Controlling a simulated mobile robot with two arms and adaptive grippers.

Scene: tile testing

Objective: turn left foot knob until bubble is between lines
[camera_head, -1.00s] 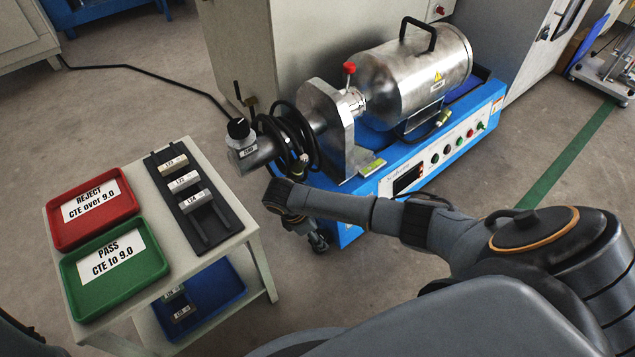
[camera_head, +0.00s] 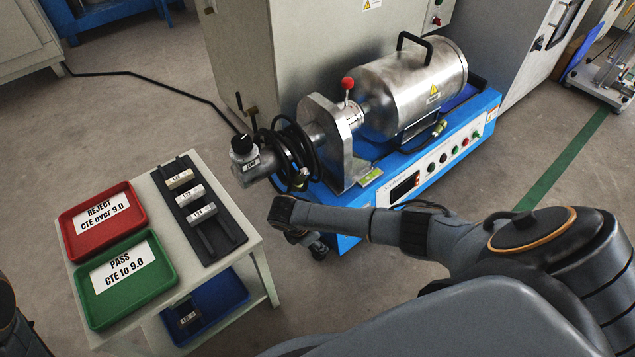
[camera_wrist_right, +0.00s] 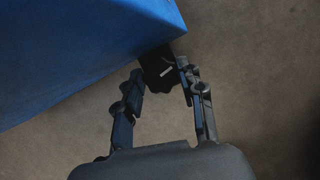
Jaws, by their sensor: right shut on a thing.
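The left foot knob (camera_wrist_right: 158,72) is black with a pale mark and sits under the corner of the blue machine base (camera_wrist_right: 80,60) in the right wrist view. My right gripper (camera_wrist_right: 161,82) is shut on this knob, its fingers on either side. In the head view my right arm reaches to the base's left end, and the fingers are hard to make out there. A small yellow-green level (camera_head: 371,178) lies on the base by the metal bracket. Its bubble and lines are too small to read. My left gripper is out of view; only dark arm parts show at the left edge.
A metal cylinder (camera_head: 415,85) and a black cable coil (camera_head: 285,150) sit on the machine. A small table carries a red tray (camera_head: 75,250), a green tray (camera_head: 150,301) and a black rack (camera_head: 234,230) with labelled blocks. Open floor lies between table and machine.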

